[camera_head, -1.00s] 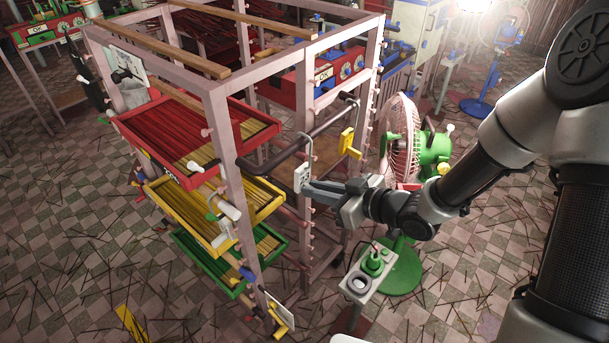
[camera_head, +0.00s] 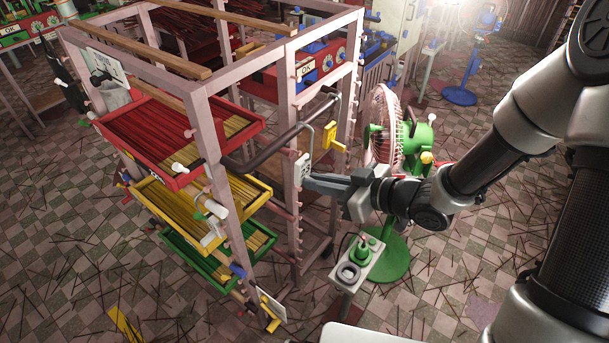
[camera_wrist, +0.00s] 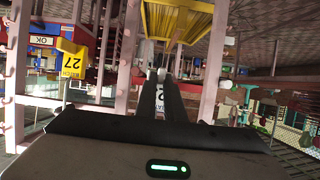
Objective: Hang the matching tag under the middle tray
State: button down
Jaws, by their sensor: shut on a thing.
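The rack holds a red upper tray (camera_head: 158,170), a yellow middle tray (camera_head: 262,192) and a green lower tray (camera_head: 178,246), all with incense sticks. The yellow tray also shows in the wrist view (camera_wrist: 198,8). My gripper (camera_head: 308,180) is shut on a white tag (camera_head: 302,169) with a wire hook, held beside the rack, right of the trays and apart from them. The tag shows partly between the fingers in the wrist view (camera_wrist: 160,99); its number is hard to read. A yellow tag (camera_head: 329,136), reading BATCH 27 in the wrist view (camera_wrist: 74,62), hangs at a rack post.
A dark bar (camera_head: 268,150) crosses the rack between the trays and my gripper. A pegged post (camera_head: 294,205) stands close by. A green fan (camera_head: 415,142) and a small stand (camera_head: 358,262) are to the right. Sticks litter the open floor.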

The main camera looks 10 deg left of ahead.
jog(key=s+d+r+p, duration=0.1)
jog(key=s+d+p, duration=0.2)
jog(key=d, duration=0.7)
jog(key=s+d+r+p, duration=0.1)
jog(key=s+d+p, duration=0.2)
jog(key=d, duration=0.8)
jog(key=shift+s+r+p, duration=0.3)
jog(key=shift+s+p, duration=0.05)
jog(key=shift+s, duration=1.05)
jog(key=shift+w, duration=0.1)
